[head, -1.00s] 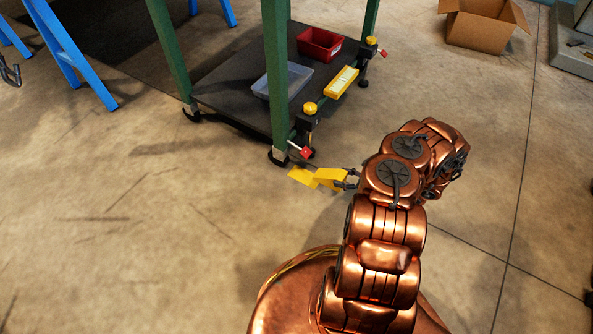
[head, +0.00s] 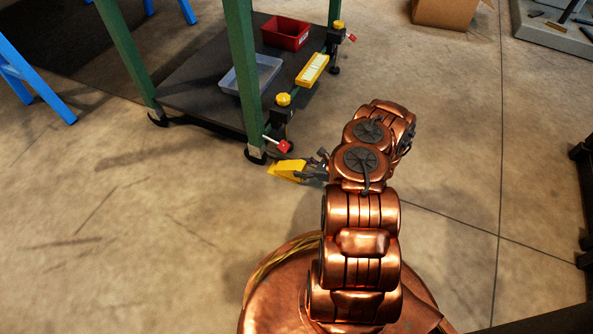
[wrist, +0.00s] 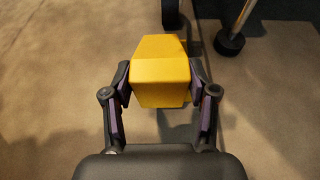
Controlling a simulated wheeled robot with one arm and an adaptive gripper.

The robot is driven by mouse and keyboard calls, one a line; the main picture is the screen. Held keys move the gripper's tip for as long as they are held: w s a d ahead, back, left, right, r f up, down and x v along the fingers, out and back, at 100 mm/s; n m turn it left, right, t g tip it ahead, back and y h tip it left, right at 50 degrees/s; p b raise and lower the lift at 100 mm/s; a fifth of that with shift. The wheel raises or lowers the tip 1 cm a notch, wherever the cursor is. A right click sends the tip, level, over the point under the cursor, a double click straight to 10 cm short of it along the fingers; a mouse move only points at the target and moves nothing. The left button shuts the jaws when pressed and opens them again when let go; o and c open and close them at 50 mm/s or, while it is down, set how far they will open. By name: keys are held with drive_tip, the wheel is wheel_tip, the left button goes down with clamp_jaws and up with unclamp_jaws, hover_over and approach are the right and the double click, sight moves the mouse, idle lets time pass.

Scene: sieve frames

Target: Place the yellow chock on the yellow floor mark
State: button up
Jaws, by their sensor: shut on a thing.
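The yellow chock (head: 287,169) is a wedge-like block beside the near foot of the green-legged cart. My gripper (head: 313,168) is shut on it from the right. In the wrist view the chock (wrist: 160,72) sits between both fingers of my gripper (wrist: 160,84), its broad faces uncovered. I cannot make out the yellow floor mark apart from the chock in either current view; the chock covers the area where it showed earlier. I cannot tell whether the chock touches the floor.
The cart's dark lower shelf (head: 200,92) carries a grey bin (head: 250,75) and a red bin (head: 285,34). A red-tipped lever (head: 284,146) and a cart foot (head: 256,156) are close to the chock. Open concrete floor (head: 130,220) lies to the left.

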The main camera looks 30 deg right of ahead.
sight(288, 161)
drive_tip(key=shift+w+a+f+b, duration=0.15)
drive_tip(key=shift+w+b, duration=0.15)
drive_tip(key=shift+w, duration=0.65)
drive_tip(key=shift+w+d+f+b, duration=0.1)
drive_tip(key=shift+w+b, duration=0.2)
drive_tip(key=shift+w, duration=0.65)
drive_tip(key=shift+f+b, duration=1)
drive_tip(key=shift+f, duration=0.65)
drive_tip(key=shift+f, duration=0.2)
drive_tip(key=o, duration=1.4)
drive_tip(key=shift+r, duration=0.1)
